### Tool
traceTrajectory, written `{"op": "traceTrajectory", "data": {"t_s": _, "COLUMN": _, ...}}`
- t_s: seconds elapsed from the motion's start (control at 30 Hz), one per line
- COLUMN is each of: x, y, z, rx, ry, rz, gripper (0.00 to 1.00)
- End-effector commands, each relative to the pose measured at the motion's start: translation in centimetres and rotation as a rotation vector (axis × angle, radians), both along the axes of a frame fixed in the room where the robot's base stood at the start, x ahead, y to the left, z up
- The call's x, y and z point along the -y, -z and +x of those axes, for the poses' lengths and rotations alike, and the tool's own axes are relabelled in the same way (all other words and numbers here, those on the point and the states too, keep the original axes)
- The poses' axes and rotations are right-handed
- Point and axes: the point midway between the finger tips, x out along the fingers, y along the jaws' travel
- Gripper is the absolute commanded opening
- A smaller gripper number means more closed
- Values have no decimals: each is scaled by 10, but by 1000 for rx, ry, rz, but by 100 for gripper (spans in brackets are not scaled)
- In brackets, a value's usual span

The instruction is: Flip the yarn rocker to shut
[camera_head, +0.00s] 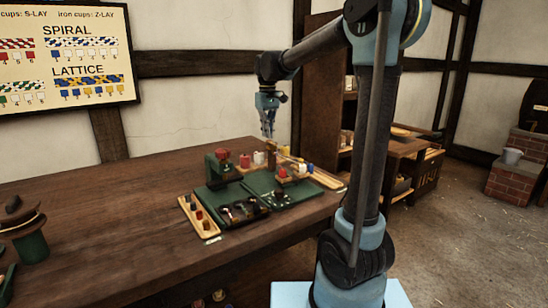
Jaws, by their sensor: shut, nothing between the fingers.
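A green bench device (237,196) with several small coloured parts stands on the wooden table (95,215). It has an upright green post (213,168) with a red knob (222,154) at its back left. The yarn rocker is too small to pick out among these parts, and its position cannot be told. My gripper (268,133) is shut and empty, pointing down. It appears in the air above the back part of the device, with no visible contact.
A wooden tray (187,214) with small pegs lies left of the device, and another wooden strip (325,177) lies right. A spool (28,232) stands at the far left. A wall chart (66,55) hangs behind. The table's middle left is clear.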

Motion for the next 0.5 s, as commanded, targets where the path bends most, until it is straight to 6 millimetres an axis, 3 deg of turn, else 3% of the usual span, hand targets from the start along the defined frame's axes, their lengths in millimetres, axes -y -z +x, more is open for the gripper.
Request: {"op": "traceTrajectory", "data": {"t_s": 0.5, "x": 0, "y": 8, "z": 0, "rx": 0, "ry": 0, "rz": 0, "gripper": 0}}
